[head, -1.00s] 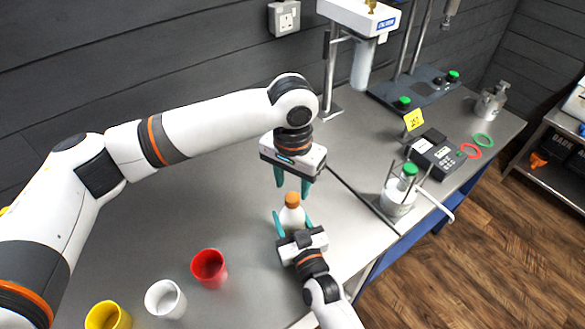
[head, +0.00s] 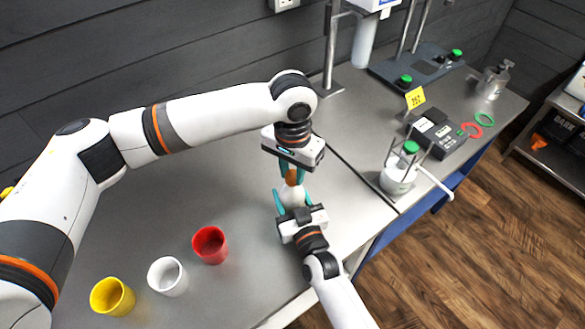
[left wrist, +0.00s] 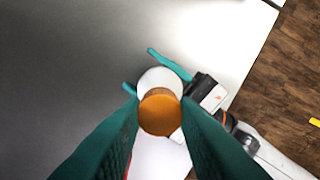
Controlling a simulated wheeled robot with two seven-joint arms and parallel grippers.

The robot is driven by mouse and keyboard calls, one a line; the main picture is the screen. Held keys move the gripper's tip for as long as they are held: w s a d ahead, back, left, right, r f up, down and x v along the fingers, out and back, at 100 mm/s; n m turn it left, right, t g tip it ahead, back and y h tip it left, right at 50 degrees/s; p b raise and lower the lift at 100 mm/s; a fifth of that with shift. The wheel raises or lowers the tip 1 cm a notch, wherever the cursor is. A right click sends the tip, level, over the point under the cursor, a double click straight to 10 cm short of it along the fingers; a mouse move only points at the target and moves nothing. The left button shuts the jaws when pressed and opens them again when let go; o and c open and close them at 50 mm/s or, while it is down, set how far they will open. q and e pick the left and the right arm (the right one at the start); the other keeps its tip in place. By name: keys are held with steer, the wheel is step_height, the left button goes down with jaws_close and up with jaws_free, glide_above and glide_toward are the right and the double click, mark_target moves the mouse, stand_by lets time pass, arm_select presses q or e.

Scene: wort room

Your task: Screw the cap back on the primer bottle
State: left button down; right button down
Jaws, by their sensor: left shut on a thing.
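The white primer bottle (head: 292,195) stands upright on the grey bench, with its orange-brown cap (head: 292,177) at its top. My left gripper (head: 292,175) points down from above and is shut on the cap, which also shows between the teal fingers in the left wrist view (left wrist: 160,113). Whether the cap's thread is engaged cannot be seen. My right gripper (head: 293,199) comes from the front, its teal fingers on both sides of the bottle body, shut on it. The bottle's lower part is hidden behind the right gripper.
Red (head: 210,245), white (head: 167,276) and yellow (head: 112,297) cups stand at the front left. A green-topped bottle in a wire holder (head: 398,174), a keypad device (head: 437,138) and a yellow card (head: 415,97) are at the right. The bench left of the bottle is clear.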

arm_select(q)
steer(key=m, duration=0.4)
steer(key=shift+m, duration=0.4)
steer(key=c, duration=1.1)
jaws_free()
steer(key=shift+o, duration=0.2)
step_height(320, 180, up, 12)
arm_select(e)
steer(key=c, duration=0.5)
jaws_free()
